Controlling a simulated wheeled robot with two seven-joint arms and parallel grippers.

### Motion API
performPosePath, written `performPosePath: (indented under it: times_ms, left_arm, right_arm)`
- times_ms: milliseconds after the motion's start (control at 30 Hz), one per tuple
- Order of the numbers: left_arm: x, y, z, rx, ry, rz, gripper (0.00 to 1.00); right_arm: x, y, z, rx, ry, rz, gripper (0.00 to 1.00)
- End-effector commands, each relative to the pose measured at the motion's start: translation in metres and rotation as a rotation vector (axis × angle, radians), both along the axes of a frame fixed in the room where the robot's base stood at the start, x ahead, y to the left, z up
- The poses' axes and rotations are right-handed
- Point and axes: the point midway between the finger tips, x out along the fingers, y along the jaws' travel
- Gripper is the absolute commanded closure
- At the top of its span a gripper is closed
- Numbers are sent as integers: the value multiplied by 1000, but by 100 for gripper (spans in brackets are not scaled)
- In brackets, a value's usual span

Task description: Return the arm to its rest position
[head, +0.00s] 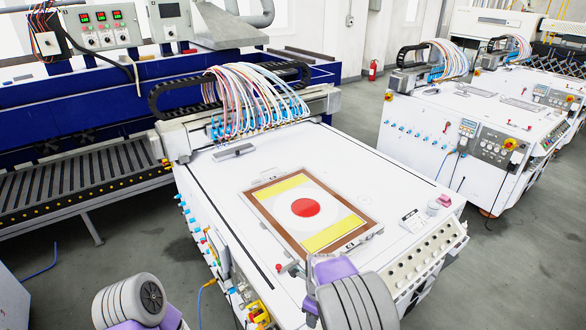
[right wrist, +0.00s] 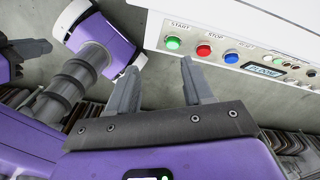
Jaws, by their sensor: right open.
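My right gripper (right wrist: 160,66) is open and empty in the right wrist view. Its two grey fingers stand apart with bare floor between and behind them. They are below and to the left of a white control panel (right wrist: 240,50), clear of its buttons. A dark finger-like part of what looks like my left gripper (right wrist: 30,47) shows at the left edge of that view; its opening cannot be made out. In the head view, grey and purple links of both my arms show at the bottom, and no fingertips are visible there.
The white machine table (head: 385,195) carries a brown-framed plate (head: 345,240) with yellow strips and a red disc. A gantry with coloured tubes (head: 255,95) spans its far end. A blue machine (head: 100,110) stands left. Grey floor (head: 375,105) lies open between machines.

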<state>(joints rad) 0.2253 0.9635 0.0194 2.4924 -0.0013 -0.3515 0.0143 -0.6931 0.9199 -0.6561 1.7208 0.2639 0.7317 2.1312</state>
Motion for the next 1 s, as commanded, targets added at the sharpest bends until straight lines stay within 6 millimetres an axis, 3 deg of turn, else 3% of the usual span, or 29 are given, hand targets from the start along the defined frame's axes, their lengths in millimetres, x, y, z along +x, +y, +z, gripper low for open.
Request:
performPosePath:
  times_ms: [367, 600, 800, 1000]
  left_arm:
    - [0, 0, 0, 0, -1, -1, 100]
    - [1, 0, 0, 0, -2, 0, 100]
    - [1, 0, 0, 0, -1, -1, 100]
    - [1, 0, 0, 0, -1, -1, 100]
  right_arm:
    - [-44, -42, -78, 41, 32, 422, 49]
    - [-108, -60, -135, 130, -1, 913, 49]
    - [-162, -54, -157, 201, -116, 1337, 49]
    - [-201, -38, -157, 217, -289, 1695, 49]
